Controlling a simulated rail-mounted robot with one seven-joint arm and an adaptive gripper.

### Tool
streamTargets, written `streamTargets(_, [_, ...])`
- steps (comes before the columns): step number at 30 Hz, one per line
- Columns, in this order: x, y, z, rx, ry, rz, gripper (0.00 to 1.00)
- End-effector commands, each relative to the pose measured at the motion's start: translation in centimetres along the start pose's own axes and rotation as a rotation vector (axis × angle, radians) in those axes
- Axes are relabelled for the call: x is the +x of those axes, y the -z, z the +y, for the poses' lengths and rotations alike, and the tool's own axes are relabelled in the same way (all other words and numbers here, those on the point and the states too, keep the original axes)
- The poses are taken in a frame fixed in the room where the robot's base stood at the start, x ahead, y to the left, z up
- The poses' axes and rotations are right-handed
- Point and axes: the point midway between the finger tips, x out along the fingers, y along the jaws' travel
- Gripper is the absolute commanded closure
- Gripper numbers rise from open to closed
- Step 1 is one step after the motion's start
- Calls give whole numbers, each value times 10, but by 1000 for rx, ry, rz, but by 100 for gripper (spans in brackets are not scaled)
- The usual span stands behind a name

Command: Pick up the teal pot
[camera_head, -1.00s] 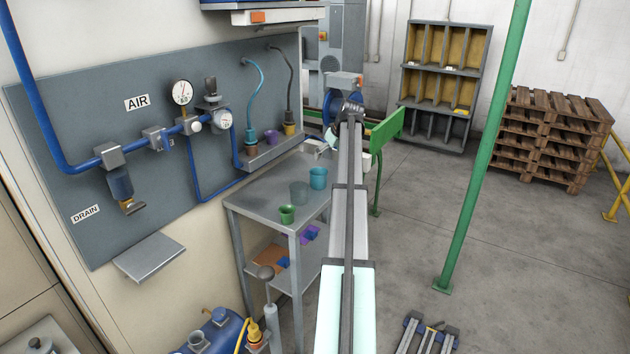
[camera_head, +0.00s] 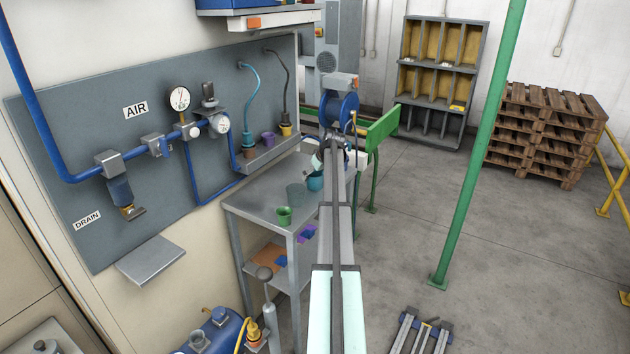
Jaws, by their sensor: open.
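The teal pot (camera_head: 315,184) stands upright at the back right of the grey metal table (camera_head: 255,205). My arm covers part of its right side. My gripper (camera_head: 311,172) is at the pot's upper left rim and is open. The fingers are small and partly hidden by my arm. I cannot tell whether they touch the pot or reach inside it.
A grey pot (camera_head: 296,194) and a green pot (camera_head: 284,215) stand close by on the table's front part. A wall ledge (camera_head: 262,162) behind holds a purple pot (camera_head: 268,138) and others. A green post (camera_head: 475,160) rises at right.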

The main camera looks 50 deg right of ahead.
Motion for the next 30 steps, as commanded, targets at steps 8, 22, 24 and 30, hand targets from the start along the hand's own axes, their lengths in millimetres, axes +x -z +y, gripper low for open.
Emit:
streamTargets(8, [27, 0, 0, 0, 0, 0, 0])
streamTargets(22, [27, 0, 0, 0, 0, 0, 55])
streamTargets(24, [27, 0, 0, 0, 0, 0, 55])
streamTargets(30, [27, 0, 0, 0, 0, 0, 55])
